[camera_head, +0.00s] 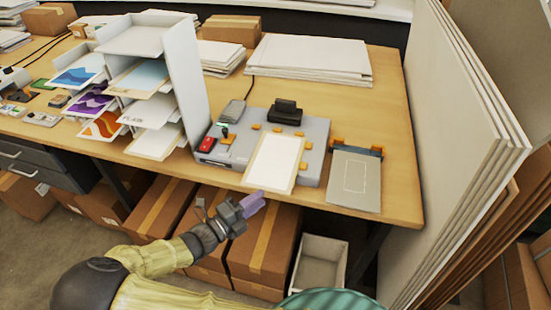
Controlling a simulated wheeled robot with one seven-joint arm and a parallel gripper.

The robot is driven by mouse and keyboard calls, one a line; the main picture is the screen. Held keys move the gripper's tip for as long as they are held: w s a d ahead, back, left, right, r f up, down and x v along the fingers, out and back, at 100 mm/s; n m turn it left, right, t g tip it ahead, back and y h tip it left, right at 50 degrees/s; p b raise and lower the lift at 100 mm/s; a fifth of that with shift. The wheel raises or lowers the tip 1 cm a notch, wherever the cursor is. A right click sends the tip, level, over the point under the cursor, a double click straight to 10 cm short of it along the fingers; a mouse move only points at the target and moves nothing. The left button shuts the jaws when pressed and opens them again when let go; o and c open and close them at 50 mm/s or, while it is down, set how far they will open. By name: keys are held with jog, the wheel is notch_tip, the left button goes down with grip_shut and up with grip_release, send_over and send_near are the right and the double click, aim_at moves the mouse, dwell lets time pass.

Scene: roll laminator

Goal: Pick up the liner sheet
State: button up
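A pale cream-white sheet (273,163) lies on the front of the grey laminator (318,133) and overhangs its front edge a little. A grey sheet (353,188) with a thin rectangle drawn on it lies to the right, with its back edge at a dark bar with orange ends. Neither sheet has a label that I can read, so I cannot tell which is the liner sheet. My gripper (254,203), with purple fingertips, is in front of the table edge, below and left of the cream sheet. It appears to touch no sheet. Its finger gap is too small to make out.
White shelves (150,85) with printed sheets stand left of the laminator. A stack of white boards (310,58) lies behind it. Tall panels (450,130) lean at the table's right end. Cardboard boxes (262,245) and an open white bin (320,262) stand below.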

jog(key=p+x, duration=0.1)
jog(key=x, duration=0.4)
jog(key=shift+d+r, duration=0.2)
jog(key=shift+s, duration=0.1)
jog(key=shift+c, duration=0.5)
grip_shut()
